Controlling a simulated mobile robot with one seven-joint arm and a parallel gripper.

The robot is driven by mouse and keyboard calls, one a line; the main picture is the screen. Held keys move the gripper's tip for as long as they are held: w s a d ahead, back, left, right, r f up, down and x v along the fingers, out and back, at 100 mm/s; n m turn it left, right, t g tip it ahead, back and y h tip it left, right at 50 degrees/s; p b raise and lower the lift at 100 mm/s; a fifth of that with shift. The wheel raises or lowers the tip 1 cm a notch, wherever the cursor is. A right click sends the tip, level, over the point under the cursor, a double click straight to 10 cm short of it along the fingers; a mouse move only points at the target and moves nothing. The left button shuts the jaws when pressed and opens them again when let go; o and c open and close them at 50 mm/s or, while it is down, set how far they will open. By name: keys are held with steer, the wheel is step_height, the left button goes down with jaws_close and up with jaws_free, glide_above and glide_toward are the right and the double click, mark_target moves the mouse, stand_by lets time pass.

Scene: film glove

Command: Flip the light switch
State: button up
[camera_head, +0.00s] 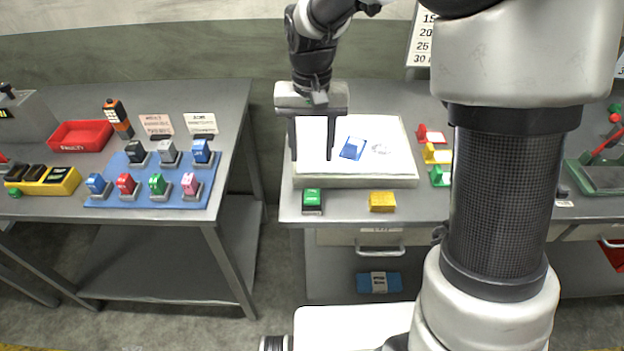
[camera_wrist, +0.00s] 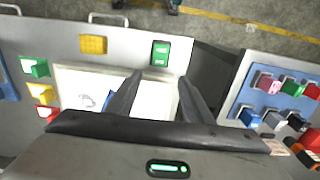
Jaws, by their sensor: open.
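A small green switch-like block (camera_head: 312,197) with white marks and a dark front sits near the table's front edge, just in front of the white light box (camera_head: 355,182). It also shows in the wrist view (camera_wrist: 160,53), beyond my fingertips and roughly centred between them. Its exact switch position is too small to tell. My gripper (camera_head: 312,158) points down over the left part of the light box, open and empty. In the wrist view my gripper (camera_wrist: 160,76) has its two dark fingers apart, with the pale box surface below. No contact with the green block shows.
A yellow block (camera_head: 382,201) lies right of the green one. Red, yellow and green holders (camera_head: 438,155) stand right of the box. A blue sheet (camera_head: 352,148) lies on it. A left table holds a blue mat (camera_head: 128,196) with several coloured stamps; a gap separates the tables.

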mark_target(312, 192)
step_height(312, 192, down, 11)
steer(key=shift+f, duration=0.2)
steer(key=c, duration=1)
steer(key=t+b, duration=0.1)
steer(key=b, duration=0.4)
steer(key=shift+s+f+t, duration=0.25)
steer(key=shift+f+t, duration=0.1)
steer(key=shift+t, duration=0.05)
steer(key=shift+c, duration=0.2)
steer(key=t+b, duration=0.1)
steer(key=b, duration=0.2)
steer(key=shift+s+r, duration=0.1)
steer(key=shift+s, duration=0.1)
steer(key=shift+s+r+t+b, duration=0.1)
steer(key=shift+r+t+b, duration=0.15)
steer(key=shift+t+b, duration=0.6)
steer(key=shift+r+b, duration=0.25)
steer(key=shift+b, duration=0.05)
